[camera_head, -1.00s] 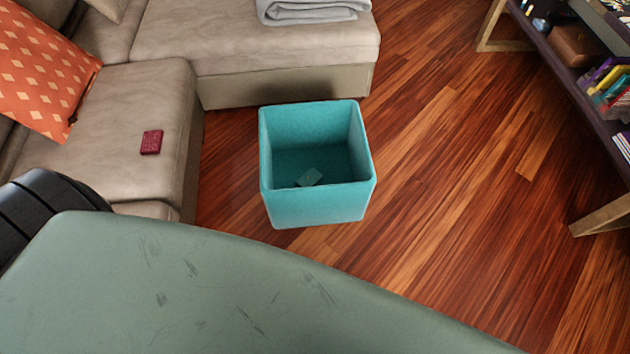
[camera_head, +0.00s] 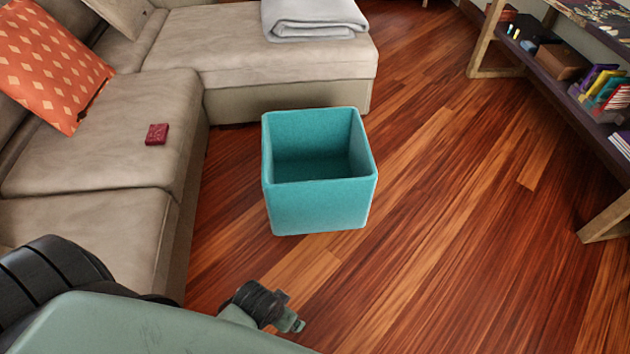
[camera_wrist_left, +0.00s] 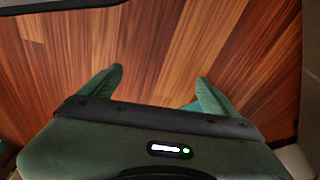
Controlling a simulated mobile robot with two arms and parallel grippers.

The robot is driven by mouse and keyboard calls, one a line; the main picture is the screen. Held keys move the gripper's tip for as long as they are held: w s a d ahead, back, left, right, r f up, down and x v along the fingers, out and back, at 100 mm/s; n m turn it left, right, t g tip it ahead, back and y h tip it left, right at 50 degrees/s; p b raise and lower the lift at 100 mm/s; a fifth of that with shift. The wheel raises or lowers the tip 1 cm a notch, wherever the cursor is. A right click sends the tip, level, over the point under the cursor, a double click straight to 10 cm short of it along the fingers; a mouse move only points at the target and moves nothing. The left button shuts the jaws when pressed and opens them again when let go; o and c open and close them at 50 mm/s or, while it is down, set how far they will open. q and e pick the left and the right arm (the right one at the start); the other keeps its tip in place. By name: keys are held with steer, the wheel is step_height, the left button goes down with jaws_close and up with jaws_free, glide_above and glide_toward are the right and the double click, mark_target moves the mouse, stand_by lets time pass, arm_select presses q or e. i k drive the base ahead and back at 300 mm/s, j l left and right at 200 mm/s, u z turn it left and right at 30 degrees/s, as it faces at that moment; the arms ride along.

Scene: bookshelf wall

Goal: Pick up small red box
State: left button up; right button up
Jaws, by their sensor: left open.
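The small red box (camera_head: 157,134) lies flat on the beige sofa seat, left of the teal bin in the head view. My left gripper (camera_head: 289,322) is low at the bottom centre of the head view, over the wooden floor and well away from the box. In the left wrist view its two green fingers (camera_wrist_left: 160,77) are spread apart with only floor between them. The red box does not show in the left wrist view. My right gripper is in neither view.
An open teal bin (camera_head: 320,205) stands on the wooden floor (camera_head: 430,230) beside the beige sofa (camera_head: 100,180). An orange patterned cushion (camera_head: 50,65) and a folded grey blanket (camera_head: 313,18) lie on the sofa. A shelf (camera_head: 560,85) stands at the right.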

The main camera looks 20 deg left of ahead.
mark_target(156, 135)
steer(key=i+u, duration=0.1)
steer(key=u, duration=0.7)
steer(key=i+l+u, duration=0.1)
steer(key=u, duration=0.3)
steer(key=l+u, duration=0.1)
steer(key=u, duration=0.35)
steer(key=i+l+u, duration=0.1)
steer(key=u, duration=0.3)
steer(key=i+z, duration=0.15)
